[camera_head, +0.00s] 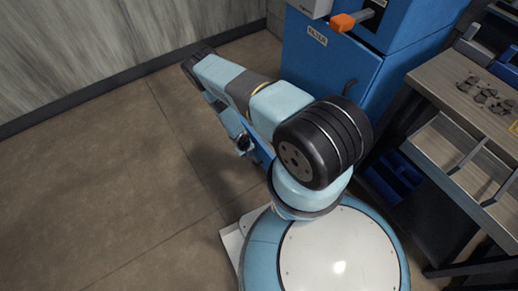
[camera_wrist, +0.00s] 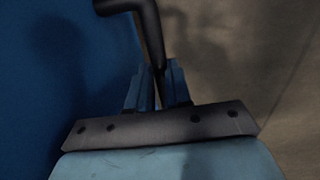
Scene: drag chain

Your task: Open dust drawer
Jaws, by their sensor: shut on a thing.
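The blue cabinet (camera_head: 330,62) stands at the top of the head view, and a front panel on it bears a label reading FILTER. In the wrist view, my gripper (camera_wrist: 158,82) is shut on a dark bent handle (camera_wrist: 150,32), whose bar runs down between the two blue fingers. A blue panel (camera_wrist: 55,70) lies to the left of it. The head view does not show my fingertips clearly, and my arm covers the lower cabinet front. I cannot tell whether the drawer has moved.
An orange-tipped lever (camera_head: 342,22) sticks out of the upper cabinet. A workbench (camera_head: 440,75) with small parts stands at the right, with blue bins (camera_head: 395,175) below. A grey wall (camera_head: 110,45) runs along the upper left. The brown floor (camera_head: 100,190) at the left is clear.

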